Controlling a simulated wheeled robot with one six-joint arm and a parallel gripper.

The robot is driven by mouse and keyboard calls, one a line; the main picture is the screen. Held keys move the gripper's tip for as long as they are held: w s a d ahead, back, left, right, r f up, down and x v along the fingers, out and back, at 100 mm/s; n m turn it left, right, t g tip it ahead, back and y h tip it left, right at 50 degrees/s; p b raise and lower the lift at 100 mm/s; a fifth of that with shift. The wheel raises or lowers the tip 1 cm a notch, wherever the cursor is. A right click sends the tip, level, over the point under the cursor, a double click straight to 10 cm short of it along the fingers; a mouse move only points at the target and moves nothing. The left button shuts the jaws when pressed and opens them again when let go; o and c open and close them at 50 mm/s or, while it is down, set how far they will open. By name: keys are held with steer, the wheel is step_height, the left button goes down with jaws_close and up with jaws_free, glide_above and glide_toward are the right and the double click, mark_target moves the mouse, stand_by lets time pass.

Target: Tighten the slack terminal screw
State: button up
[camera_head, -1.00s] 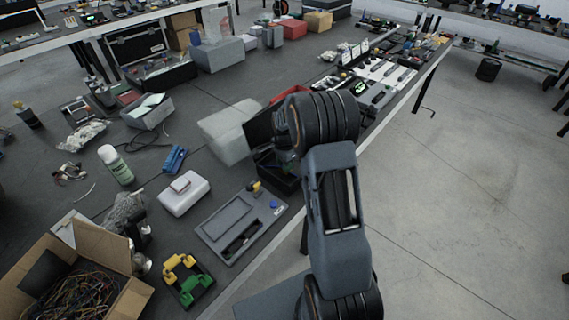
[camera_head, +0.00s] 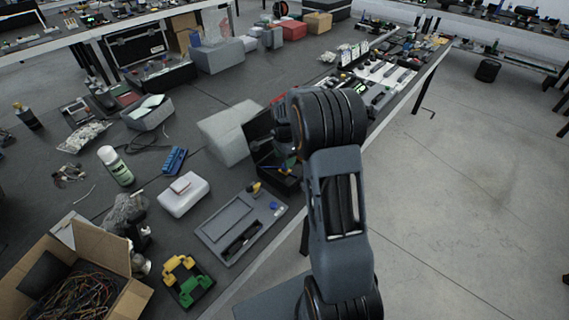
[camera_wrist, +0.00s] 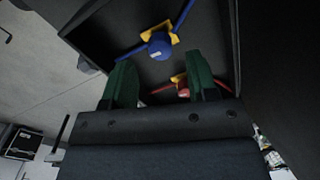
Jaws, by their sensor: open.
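In the wrist view, a blue round terminal screw (camera_wrist: 160,46) sits in a yellow bracket with blue rods running off either side. A red terminal piece (camera_wrist: 183,88) with a yellow bracket lies nearer, between my fingers in the picture. Both are inside a dark open box (camera_wrist: 210,30). My gripper (camera_wrist: 163,75) is open, its two green fingers spread and apart from the blue screw. I cannot tell which screw is slack. In the head view, the dark box (camera_head: 262,130) is partly hidden by my arm; a bit of blue and yellow shows inside.
On the bench around it stand a grey box (camera_head: 228,135), a white case (camera_head: 184,194), a grey tray (camera_head: 222,222), a blue tool (camera_head: 175,160) and a cardboard box of wires (camera_head: 125,260).

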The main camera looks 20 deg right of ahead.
step_height(320, 180, up, 10)
steer(key=shift+r, duration=0.15)
stand_by(0.7)
